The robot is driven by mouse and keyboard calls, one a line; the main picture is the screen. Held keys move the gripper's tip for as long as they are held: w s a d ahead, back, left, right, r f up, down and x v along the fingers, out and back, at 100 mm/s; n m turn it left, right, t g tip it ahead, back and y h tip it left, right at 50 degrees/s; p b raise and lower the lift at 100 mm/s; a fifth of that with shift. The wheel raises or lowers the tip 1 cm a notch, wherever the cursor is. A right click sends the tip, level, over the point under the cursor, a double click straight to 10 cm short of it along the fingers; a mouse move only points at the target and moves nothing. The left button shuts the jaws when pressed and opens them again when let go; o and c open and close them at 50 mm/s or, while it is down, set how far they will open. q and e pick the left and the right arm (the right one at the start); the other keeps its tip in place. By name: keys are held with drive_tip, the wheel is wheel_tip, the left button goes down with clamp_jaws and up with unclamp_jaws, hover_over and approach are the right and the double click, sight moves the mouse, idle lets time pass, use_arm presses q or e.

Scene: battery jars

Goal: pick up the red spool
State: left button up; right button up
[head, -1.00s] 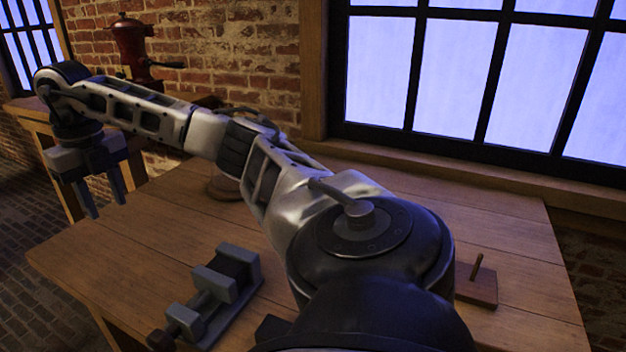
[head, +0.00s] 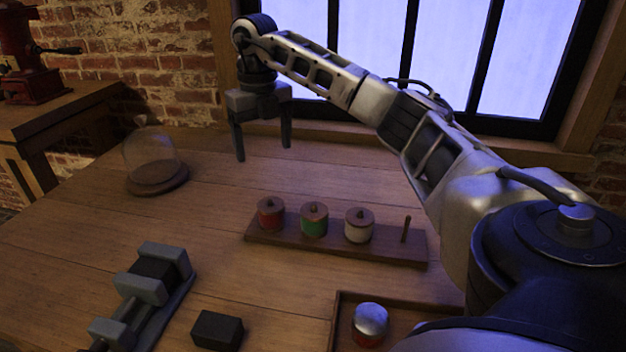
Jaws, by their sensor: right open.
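The red spool (head: 270,214) stands upright at the left end of a wooden spool rack (head: 390,247) on the table. A green spool (head: 314,220) and a white spool (head: 358,226) stand to its right on the same rack, and a bare peg (head: 405,229) is at the right end. My right gripper (head: 263,152) is open and empty, fingers pointing down, above the table behind the red spool and apart from it. My left gripper does not show.
A glass dome on a wooden base (head: 157,180) stands at the back left. A grey vise (head: 148,290) and a dark block (head: 217,330) are at the front left. A tray (head: 338,310) with a silver-lidded red jar (head: 369,325) is at the front. A red grinder (head: 30,60) stands on a side table.

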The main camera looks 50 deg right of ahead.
sight(270, 199)
drive_tip(key=shift+s+f+b, duration=0.2)
drive_tip(key=shift+f+b, duration=0.3)
drive_tip(key=shift+f, duration=7.4)
drive_tip(key=c, duration=1.1)
